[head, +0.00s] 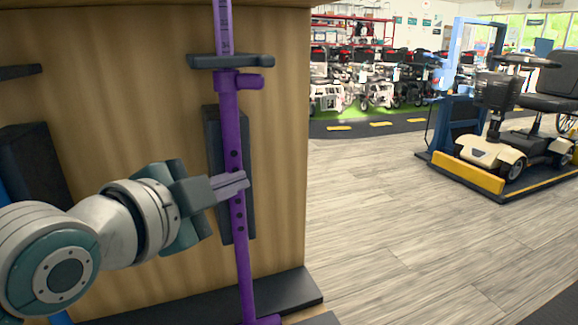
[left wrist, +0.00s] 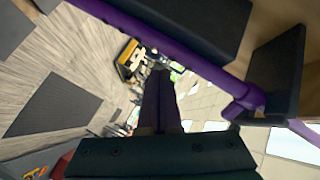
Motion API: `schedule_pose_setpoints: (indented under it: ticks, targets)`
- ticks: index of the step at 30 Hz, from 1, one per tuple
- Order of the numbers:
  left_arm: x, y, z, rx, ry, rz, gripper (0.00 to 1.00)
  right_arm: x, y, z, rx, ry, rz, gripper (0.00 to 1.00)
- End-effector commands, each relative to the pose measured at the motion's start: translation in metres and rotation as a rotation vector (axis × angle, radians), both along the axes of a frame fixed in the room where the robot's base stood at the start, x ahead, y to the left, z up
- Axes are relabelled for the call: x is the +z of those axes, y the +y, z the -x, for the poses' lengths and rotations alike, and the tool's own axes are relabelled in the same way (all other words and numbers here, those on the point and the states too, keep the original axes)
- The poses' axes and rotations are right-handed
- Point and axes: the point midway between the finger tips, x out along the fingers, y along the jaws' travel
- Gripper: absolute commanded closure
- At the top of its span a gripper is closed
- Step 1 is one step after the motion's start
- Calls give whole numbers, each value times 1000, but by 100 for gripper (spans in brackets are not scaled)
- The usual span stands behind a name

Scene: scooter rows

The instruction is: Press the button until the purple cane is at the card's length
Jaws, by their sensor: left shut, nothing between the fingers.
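The purple cane (head: 229,115) stands upright before a wooden panel, passing a dark bracket (head: 231,61). Its upper tube (head: 224,28) bears small marks; a purple collar (head: 238,81) with a side knob sits below the bracket. Dark round holes (head: 237,198) run down the lower tube. My left gripper (head: 241,182) is shut and empty, its fingertips at the tube among the holes; I cannot tell whether they touch it. In the left wrist view the cane (left wrist: 160,36) runs diagonally beyond my shut fingers (left wrist: 158,88). I cannot make out the button or the card. My right gripper is not in view.
The wooden panel (head: 283,130) stands behind the cane, with a dark backing block (head: 213,135) on it. A dark base ledge (head: 290,291) lies at its foot. Open wood floor (head: 400,220) is at the right, before a scooter (head: 500,140) on a platform.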

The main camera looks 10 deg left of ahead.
Motion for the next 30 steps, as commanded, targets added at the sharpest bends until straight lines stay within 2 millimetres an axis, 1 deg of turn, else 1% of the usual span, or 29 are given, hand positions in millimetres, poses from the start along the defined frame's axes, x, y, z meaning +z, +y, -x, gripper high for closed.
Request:
schedule_pose_setpoints:
  ticks: [5,12,18,22,30]
  targets:
    - [1,-3,4,-1,1,2,100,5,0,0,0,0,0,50]
    - [3,-16,25,-1,3,4,100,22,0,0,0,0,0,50]
    - [1,-26,39,0,2,3,100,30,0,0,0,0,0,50]
    - [1,-28,42,-1,0,1,100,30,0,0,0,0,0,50]
    - [0,-28,42,-1,0,1,100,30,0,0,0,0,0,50]
